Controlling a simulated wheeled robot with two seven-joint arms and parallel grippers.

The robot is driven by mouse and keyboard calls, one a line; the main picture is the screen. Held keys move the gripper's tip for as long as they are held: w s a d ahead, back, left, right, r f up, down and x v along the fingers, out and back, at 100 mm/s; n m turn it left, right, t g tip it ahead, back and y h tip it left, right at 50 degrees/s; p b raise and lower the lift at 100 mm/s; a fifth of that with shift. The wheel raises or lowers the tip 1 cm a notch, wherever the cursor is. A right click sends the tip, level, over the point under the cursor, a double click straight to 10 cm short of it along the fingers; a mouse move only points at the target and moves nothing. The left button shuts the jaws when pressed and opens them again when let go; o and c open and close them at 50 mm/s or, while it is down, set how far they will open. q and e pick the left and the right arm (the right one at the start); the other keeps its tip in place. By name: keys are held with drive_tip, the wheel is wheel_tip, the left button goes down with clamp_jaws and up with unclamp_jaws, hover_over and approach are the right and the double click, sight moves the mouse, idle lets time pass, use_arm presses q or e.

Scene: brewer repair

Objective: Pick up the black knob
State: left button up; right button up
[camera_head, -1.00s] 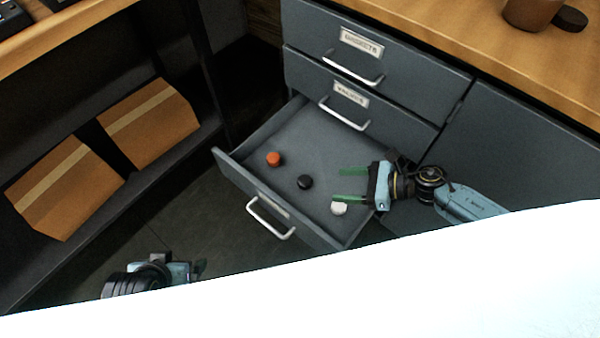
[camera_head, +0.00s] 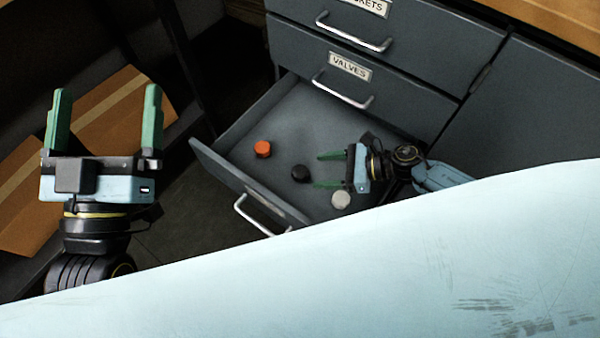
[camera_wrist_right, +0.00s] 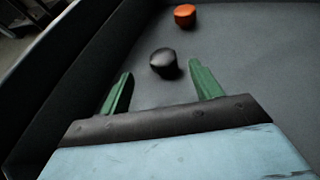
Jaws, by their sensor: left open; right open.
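The black knob (camera_head: 301,173) stands on the floor of the open bottom drawer (camera_head: 225,165), between an orange knob (camera_head: 263,149) and a white knob (camera_head: 341,200). My right gripper (camera_head: 322,170) is open over the drawer, its green fingers pointing left toward the black knob. In the right wrist view the black knob (camera_wrist_right: 164,62) lies just beyond and between the open fingertips (camera_wrist_right: 162,72), not held. The orange knob (camera_wrist_right: 185,15) is farther off there. My left gripper (camera_head: 108,105) is open and empty, fingers up, left of the drawer.
Closed drawers, one labelled VALVES (camera_head: 350,67), stand above the open drawer. The drawer's front wall and handle (camera_head: 262,215) bound it at the left. Cardboard boxes (camera_head: 28,190) sit on a shelf behind my left gripper. A wooden counter (camera_head: 570,30) is at upper right.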

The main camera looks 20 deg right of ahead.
sight(303, 171)
drive_tip(key=b+x, duration=0.1)
drive_tip(key=x, duration=0.4)
drive_tip(key=shift+w+d+f+b, duration=0.1)
drive_tip(key=shift+d+b, duration=0.05)
drive_tip(key=shift+b, duration=0.2)
use_arm(q)
drive_tip(key=s+r+t, duration=0.1)
drive_tip(key=r+t, duration=0.1)
drive_tip(key=t, duration=0.1)
drive_tip(key=shift+s+a+r+h, duration=0.15)
drive_tip(key=shift+s+r+h, duration=0.1)
drive_tip(key=shift+s+h, duration=0.15)
use_arm(e)
drive_tip(key=c, duration=1)
drive_tip(key=shift+c, duration=0.2)
